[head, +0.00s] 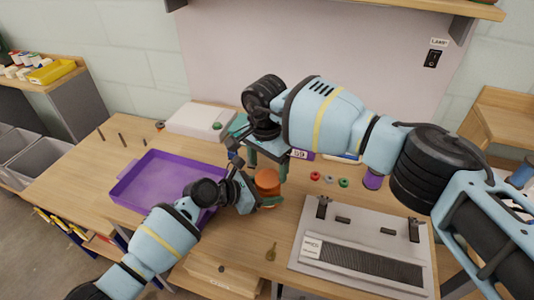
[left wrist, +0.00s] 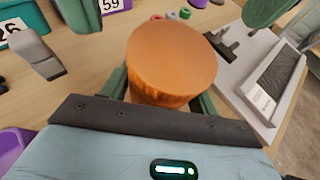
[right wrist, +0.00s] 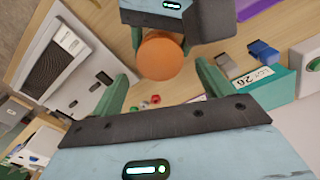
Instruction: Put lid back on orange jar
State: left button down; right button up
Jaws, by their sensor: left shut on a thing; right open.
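The orange jar (head: 267,184) stands upright near the middle of the table. A flat orange lid (left wrist: 172,52) covers its top in the left wrist view, and no open mouth shows. I cannot tell how firmly it is seated. My left gripper (head: 258,201) is shut around the jar's body from the front left. My right gripper (head: 266,160) is open just above and behind the jar. In the right wrist view the round orange top (right wrist: 160,56) lies between and beyond the open green fingers, apart from them.
A purple tray (head: 160,180) lies left of the jar. A grey board with a dark comb strip (head: 362,262) lies to the right. Small red and green pieces (head: 329,180) and a purple cylinder (head: 372,180) stand behind it. A teal bin (right wrist: 262,88) and a white box (head: 197,120) are at the back.

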aim_at(268, 178)
jog(key=shift+f, duration=1.8)
jog(key=c, duration=1)
jog(key=shift+m, duration=0.8)
jog(key=o, duration=1.2)
notch_tip(268, 178, up, 12)
jog(key=shift+s+a, duration=0.1)
jog(key=shift+a, duration=0.05)
